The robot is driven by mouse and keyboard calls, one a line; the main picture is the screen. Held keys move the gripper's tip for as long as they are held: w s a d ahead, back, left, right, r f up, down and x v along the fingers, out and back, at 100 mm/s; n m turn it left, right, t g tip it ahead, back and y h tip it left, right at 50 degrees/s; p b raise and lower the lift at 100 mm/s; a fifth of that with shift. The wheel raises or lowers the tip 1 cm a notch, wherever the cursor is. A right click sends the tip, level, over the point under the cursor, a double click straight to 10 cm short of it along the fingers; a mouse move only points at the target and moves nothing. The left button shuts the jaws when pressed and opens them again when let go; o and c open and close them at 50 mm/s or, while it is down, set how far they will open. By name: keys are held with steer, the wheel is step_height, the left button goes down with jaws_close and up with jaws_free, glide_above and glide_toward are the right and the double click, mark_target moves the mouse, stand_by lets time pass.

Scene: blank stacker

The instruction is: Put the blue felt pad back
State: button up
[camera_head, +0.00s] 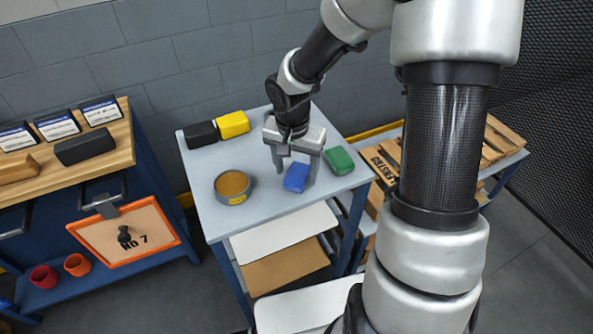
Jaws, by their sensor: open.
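The blue felt pad (296,178) lies on the grey top of a small table (260,207), towards its right side. My gripper (295,172) points down over the table, with its fingers apart at the pad's left and right. The right finger is close to or beside the pad; I cannot tell whether it touches. The gripper is open and is not closed on the pad.
A green block (338,160) lies just right of the gripper. A round tin (232,187) stands to the left. Black (201,134) and yellow (233,124) blocks sit at the back left. A wooden-topped bench (112,145) stands further left, pallets (384,158) to the right.

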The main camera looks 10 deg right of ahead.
mark_target(294, 178)
step_height(294, 178, up, 10)
steer(key=s+p, duration=0.1)
steer(key=shift+a+r, duration=0.2)
steer(key=shift+a, duration=0.15)
